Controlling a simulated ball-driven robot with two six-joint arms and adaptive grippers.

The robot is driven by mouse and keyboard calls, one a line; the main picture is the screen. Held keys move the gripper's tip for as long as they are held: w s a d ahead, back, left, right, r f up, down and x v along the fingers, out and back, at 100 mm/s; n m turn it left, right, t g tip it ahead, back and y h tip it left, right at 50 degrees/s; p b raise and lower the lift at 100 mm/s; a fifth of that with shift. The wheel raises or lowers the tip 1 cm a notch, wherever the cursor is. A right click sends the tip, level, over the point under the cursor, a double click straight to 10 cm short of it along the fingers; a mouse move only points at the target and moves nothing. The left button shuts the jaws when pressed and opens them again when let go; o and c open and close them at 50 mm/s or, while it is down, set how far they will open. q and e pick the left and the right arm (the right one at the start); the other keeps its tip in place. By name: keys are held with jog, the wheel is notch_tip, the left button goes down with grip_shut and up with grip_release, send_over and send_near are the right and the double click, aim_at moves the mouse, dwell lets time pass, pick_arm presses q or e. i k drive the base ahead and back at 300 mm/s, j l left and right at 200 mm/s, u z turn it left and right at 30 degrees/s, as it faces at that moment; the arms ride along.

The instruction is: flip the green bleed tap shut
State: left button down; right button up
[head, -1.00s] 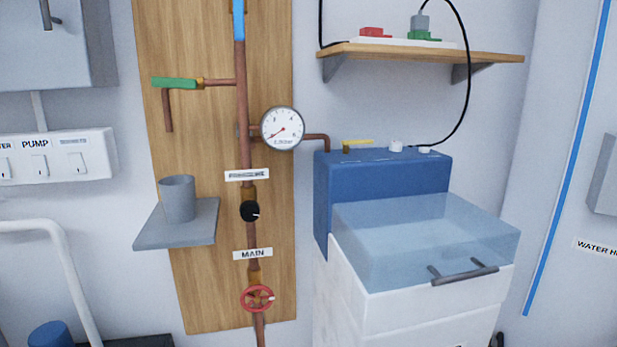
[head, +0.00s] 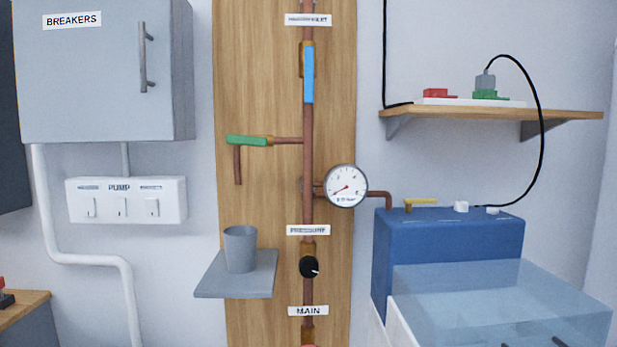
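The green bleed tap (head: 247,141) is a green lever on a short copper branch, left of the vertical copper pipe (head: 308,160) on the wooden board. The lever lies horizontal, in line with the branch. A copper spout (head: 238,166) hangs down from its left part. A grey cup (head: 240,249) stands upright below the spout on a small grey shelf (head: 236,285). A round white gauge (head: 346,186) sits right of the pipe, its needle pointing to the lower left. Neither of my grippers shows in the head view.
A blue lever (head: 309,75) stands vertical on the pipe above. A black knob (head: 309,267) is below the gauge. A grey breaker cabinet (head: 100,85) and a switch panel (head: 126,200) are on the left. A blue tank (head: 445,240) and wooden shelf (head: 490,114) are on the right.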

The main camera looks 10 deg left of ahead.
aim_at(230, 139)
jog(key=j+u, duration=0.15)
jog(key=u, duration=0.25)
jog(key=j+u, duration=0.1)
jog(key=u, duration=0.3)
jog(key=j+u, duration=0.1)
jog(key=u, duration=0.3)
jog(key=i+j+u, duration=0.1)
jog(key=u, duration=0.25)
